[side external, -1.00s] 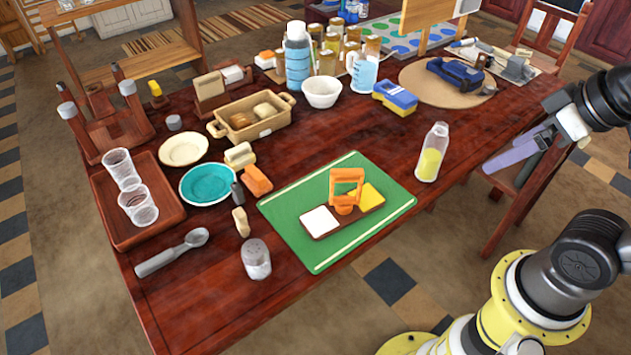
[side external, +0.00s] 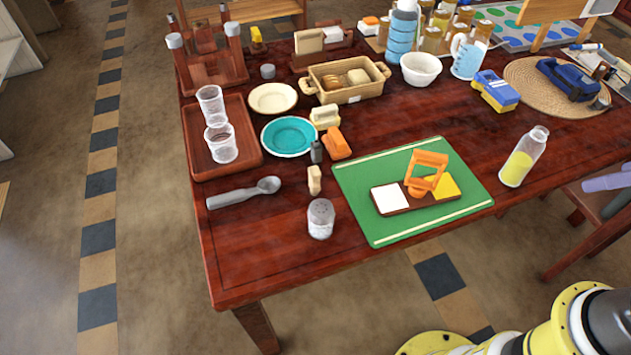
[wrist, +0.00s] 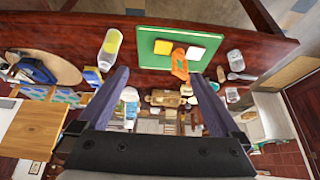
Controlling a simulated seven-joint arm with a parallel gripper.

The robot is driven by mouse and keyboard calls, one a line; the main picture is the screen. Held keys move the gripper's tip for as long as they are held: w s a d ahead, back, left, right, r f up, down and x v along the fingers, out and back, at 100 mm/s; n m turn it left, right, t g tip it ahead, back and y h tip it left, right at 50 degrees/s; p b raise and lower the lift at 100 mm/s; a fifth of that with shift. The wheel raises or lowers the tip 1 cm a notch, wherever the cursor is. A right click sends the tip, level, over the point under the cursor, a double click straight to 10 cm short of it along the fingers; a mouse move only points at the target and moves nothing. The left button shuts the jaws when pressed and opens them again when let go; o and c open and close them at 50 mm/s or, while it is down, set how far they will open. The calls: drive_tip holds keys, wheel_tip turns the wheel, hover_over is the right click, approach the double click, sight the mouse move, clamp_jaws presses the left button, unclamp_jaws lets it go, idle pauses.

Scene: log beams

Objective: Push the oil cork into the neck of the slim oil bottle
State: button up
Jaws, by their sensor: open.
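The slim oil bottle (side external: 524,157) appears to be the clear one with yellow liquid, upright near the table's right front edge; its mouth looks open. In the wrist view, the bottle (wrist: 110,45) is at upper left. A small tan peg-like piece (side external: 314,180) stands left of the green board and may be the oil cork; I cannot tell for sure. My gripper (wrist: 160,74) is open and empty, its two purple fingers wide apart and away from the bottle. In the side view only a purple part of it shows at the right edge.
The green board (side external: 375,225) holds a dark strip with white and yellow blocks and an orange frame (side external: 425,172). A salt shaker (side external: 320,218), scoop (side external: 243,193), teal plate (side external: 288,136) and basket (side external: 345,82) stand left and behind. Bare table surrounds the bottle.

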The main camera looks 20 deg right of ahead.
idle(0.4)
drive_tip(key=c, duration=0.4)
drive_tip(key=shift+c, duration=0.2)
